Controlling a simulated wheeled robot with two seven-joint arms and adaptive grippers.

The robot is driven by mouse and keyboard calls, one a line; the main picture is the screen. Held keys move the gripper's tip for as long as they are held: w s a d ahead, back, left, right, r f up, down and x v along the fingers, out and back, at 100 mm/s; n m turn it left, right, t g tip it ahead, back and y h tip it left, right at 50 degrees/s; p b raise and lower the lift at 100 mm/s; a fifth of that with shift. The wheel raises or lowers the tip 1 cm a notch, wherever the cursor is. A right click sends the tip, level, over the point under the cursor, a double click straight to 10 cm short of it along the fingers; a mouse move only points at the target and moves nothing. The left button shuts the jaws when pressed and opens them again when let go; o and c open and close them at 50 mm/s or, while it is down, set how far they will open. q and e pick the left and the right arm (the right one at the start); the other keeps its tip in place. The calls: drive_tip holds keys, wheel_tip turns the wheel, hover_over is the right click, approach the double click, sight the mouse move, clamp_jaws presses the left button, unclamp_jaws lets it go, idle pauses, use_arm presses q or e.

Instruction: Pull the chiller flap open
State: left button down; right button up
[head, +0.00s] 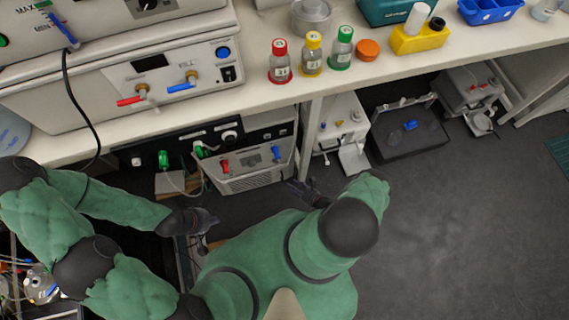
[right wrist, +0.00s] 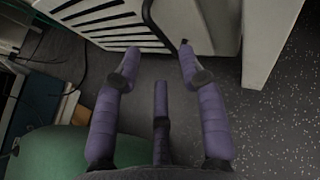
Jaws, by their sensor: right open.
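The chiller (head: 250,158) stands under the bench, with a red and a blue valve on its front. A slotted grille panel (head: 252,180) is low on that front, and it fills the upper left of the right wrist view (right wrist: 115,15). A thin dark curved strip (right wrist: 150,18) shows at the panel's right part. My right gripper (right wrist: 160,62) is open and empty, its fingertips just short of the panel's lower edge; in the head view (head: 303,190) it is partly hidden by my arm. My left gripper (head: 205,220) is left of my body; its fingers are unclear.
Bottles with red, yellow and green caps (head: 312,55) stand on the bench (head: 190,108) above. A bench leg (head: 311,135) is right of the chiller. A white device (head: 340,125) and a dark case (head: 410,135) stand further right. The floor (head: 460,220) at right is clear.

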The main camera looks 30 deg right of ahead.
drive_tip(key=b+x, duration=0.2)
drive_tip(key=x, duration=0.5)
drive_tip(key=shift+c, duration=0.3)
clamp_jaws()
